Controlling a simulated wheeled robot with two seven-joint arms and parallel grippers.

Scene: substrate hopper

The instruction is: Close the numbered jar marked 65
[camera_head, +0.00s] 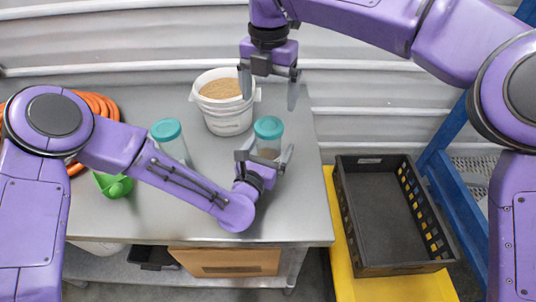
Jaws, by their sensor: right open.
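A clear jar with a teal lid (268,127) stands upright on the metal table, right of centre. A second teal-lidded jar (167,131) stands to its left, partly behind my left arm. No number is readable on either jar. My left gripper (266,150) has its fingers spread on either side of the right jar's body; whether they touch it I cannot tell. My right gripper (269,98) hangs above and behind that jar, open and empty, its fingers pointing down near the white bucket.
A white bucket (228,122) of tan granules stands behind the jars. A green scoop (113,186) and an orange hose (100,104) lie at the left. A black crate (345,205) sits right of the table (285,222) on something yellow. The table's right front is clear.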

